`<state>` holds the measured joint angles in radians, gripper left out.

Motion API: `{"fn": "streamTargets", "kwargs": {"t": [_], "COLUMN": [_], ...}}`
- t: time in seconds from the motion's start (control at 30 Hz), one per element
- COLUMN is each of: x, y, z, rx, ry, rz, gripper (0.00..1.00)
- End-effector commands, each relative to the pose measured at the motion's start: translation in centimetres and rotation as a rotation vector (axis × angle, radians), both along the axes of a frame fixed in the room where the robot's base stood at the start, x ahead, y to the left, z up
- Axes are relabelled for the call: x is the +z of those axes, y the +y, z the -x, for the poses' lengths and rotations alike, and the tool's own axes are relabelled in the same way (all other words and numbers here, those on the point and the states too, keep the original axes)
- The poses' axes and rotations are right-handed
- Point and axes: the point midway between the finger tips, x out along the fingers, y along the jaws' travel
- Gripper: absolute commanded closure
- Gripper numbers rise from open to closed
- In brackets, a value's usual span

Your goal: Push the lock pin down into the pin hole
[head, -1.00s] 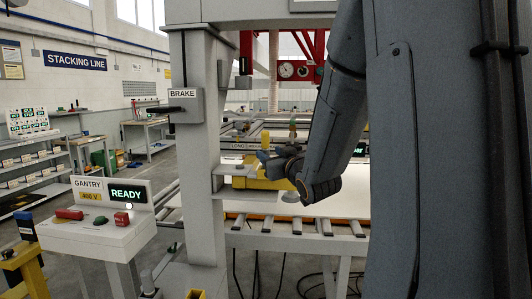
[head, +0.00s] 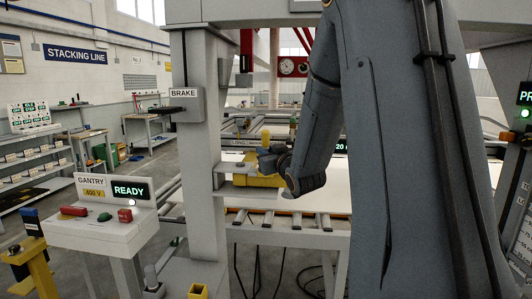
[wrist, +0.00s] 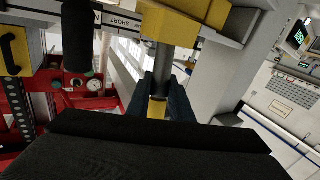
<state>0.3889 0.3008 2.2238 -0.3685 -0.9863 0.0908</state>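The lock pin (wrist: 163,70) shows in the wrist view as a dark grey shaft with a yellow end band. It runs out from a yellow block (wrist: 171,27), which sits by a grey bracket. My gripper (wrist: 166,98) has one dark finger on each side of the pin's yellow end. I cannot tell whether the fingers press on it. In the head view my gripper (head: 268,160) is at the yellow block (head: 249,171), over a grey bracket on the post. The pin hole is not clear in either view.
A grey post (head: 201,150) with a BRAKE box (head: 186,104) stands left of my gripper. A GANTRY console (head: 103,224) reading READY stands at the lower left. A roller table (head: 280,221) lies below the bracket. A red frame (wrist: 25,110) shows in the wrist view.

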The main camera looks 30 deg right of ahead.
Motion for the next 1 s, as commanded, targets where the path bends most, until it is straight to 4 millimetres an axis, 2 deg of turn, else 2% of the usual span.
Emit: {"fn": "streamTargets", "kwargs": {"t": [0.33, 0.47, 0.83, 1.0], "x": [0.2, 1.0, 7.1, 9.3], "y": [0.0, 0.0, 0.0, 0.0], "z": [0.0, 0.0, 0.0, 0.0], "rx": [0.0, 0.001, 0.001, 0.001], "ry": [-0.003, -0.005, -0.008, -0.004], "rz": [0.0, 0.001, 0.004, 0.002], "gripper": [1.0, 1.0, 1.0, 1.0]}}
